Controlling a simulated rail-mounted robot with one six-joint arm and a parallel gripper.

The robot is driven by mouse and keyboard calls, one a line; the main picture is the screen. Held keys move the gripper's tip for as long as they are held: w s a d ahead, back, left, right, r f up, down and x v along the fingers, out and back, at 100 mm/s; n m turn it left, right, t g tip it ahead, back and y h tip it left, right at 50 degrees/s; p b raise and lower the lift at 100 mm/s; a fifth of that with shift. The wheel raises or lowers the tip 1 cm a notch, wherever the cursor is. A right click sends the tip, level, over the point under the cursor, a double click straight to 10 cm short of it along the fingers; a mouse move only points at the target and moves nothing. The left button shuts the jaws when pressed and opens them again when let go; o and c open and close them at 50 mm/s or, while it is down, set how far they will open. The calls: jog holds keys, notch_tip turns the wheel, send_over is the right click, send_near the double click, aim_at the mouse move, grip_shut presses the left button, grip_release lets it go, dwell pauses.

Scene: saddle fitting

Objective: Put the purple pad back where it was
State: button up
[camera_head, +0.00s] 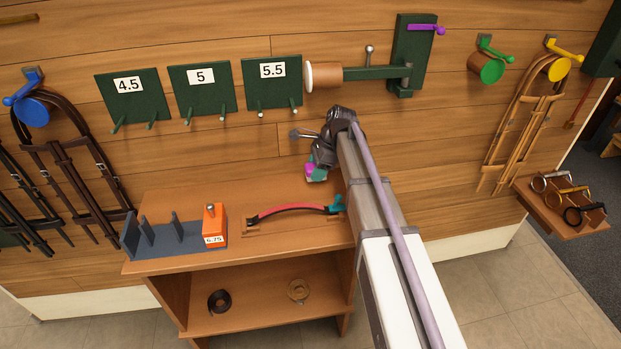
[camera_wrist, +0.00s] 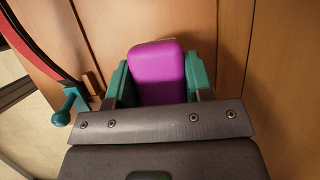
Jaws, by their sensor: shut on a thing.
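The purple pad (camera_wrist: 156,70) is a rounded block held between the teal fingers of my gripper (camera_wrist: 157,84) in the wrist view. In the head view, the pad (camera_head: 311,171) shows as a small magenta patch at my gripper (camera_head: 317,173), above the back right of the wooden bench top (camera_head: 180,200). My gripper is shut on the pad. Whether the pad touches the bench top cannot be told. Part of the pad is hidden by my wrist.
A red curved strip with a teal handle (camera_head: 335,205) lies on the bench. Left of it stand an orange 6.75 block (camera_head: 214,226) and a grey slotted rack (camera_head: 150,237). Green boards with pegs (camera_head: 205,91) and a green bracket with a wooden cylinder (camera_head: 325,76) are on the wall above.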

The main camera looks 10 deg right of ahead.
notch_tip(320, 180, down, 3)
jog(key=shift+f+b, duration=0.2)
jog(key=shift+b, duration=0.85)
jog(key=shift+r+p, duration=0.3)
jog(key=shift+f, duration=0.15)
jog(key=o, duration=0.4)
jog(key=shift+f, duration=0.1)
jog(key=o, duration=0.4)
jog(key=shift+o, duration=0.2)
jog(key=shift+r, duration=0.5)
jog(key=p+v, duration=0.7)
jog(key=shift+r, duration=0.2)
jog(key=shift+d+f, duration=0.1)
jog(key=shift+f, duration=0.1)
